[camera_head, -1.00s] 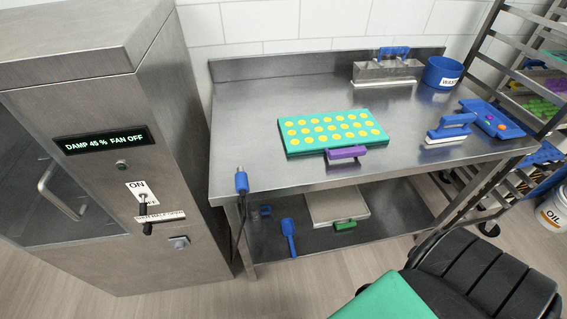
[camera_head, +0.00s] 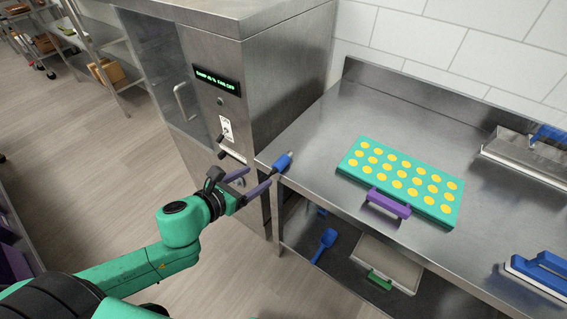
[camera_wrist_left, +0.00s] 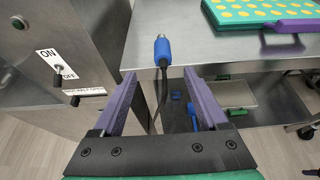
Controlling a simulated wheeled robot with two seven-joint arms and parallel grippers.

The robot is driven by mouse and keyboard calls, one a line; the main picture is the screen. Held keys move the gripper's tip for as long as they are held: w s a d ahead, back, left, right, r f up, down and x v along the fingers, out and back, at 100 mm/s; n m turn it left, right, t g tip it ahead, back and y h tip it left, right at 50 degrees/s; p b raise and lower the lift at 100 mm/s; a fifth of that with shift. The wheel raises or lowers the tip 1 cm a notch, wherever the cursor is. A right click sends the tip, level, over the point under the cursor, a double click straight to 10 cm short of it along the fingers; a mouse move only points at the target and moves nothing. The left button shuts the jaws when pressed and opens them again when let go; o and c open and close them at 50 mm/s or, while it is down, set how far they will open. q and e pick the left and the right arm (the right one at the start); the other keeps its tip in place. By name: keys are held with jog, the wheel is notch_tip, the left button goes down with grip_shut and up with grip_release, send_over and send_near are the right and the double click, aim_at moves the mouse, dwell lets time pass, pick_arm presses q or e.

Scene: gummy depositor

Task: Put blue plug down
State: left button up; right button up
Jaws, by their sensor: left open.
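The blue plug (camera_head: 283,162) lies at the left front corner of the steel table (camera_head: 318,150), its metal tip on the tabletop and its cable hanging over the front edge. It also shows in the left wrist view (camera_wrist_left: 162,50), beyond my fingertips. My left gripper (camera_head: 258,184) is open with purple fingers and is just in front of the plug. In the left wrist view the gripper (camera_wrist_left: 160,75) has nothing between its fingers except the dark cable passing behind them. My right gripper is not in view.
A steel cabinet (camera_head: 255,90) with an ON/OFF switch (camera_head: 226,128) stands left of the table. A teal mould with yellow dots (camera_head: 400,180) and a purple handle lies on the table. A blue scoop (camera_head: 325,243) and a tray (camera_head: 388,262) are on the lower shelf.

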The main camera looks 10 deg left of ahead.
aim_at(276, 166)
pick_arm(q)
jog(key=x, duration=0.2)
jog(key=p+x, duration=0.1)
jog(key=x, duration=0.2)
jog(key=shift+d+r, duration=0.2)
jog(key=shift+d, duration=0.15)
jog(key=p+x, duration=0.1)
jog(key=x, duration=0.4)
jog(key=shift+f, duration=0.1)
jog(key=shift+w+d+f, duration=0.15)
jog(key=shift+w+f, duration=0.1)
jog(key=shift+s, duration=0.1)
jog(key=c, duration=1)
grip_shut()
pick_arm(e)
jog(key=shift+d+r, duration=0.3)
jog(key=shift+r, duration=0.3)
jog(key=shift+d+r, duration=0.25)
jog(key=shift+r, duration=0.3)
